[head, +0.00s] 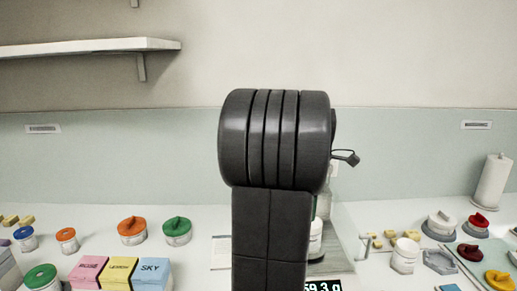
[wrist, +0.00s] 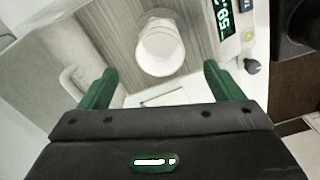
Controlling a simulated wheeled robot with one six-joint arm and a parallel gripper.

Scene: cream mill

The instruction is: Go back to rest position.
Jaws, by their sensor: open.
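My gripper (wrist: 159,70) shows in the wrist view with its two green fingers spread apart and nothing held between them. A white round cup (wrist: 160,50) is beyond the fingertips, over a grey, finely striped surface (wrist: 112,35); I cannot tell how far off it is. In the head view my dark arm rises through the middle and hides the gripper.
A digital display (head: 322,286) reading 59.3 g is partly hidden by my arm. Coloured-lid jars (head: 132,231) and pink, yellow and blue boxes (head: 120,273) stand left. A paper roll (head: 491,182), white jar (head: 405,255) and more lidded containers stand right. A shelf (head: 90,47) hangs upper left.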

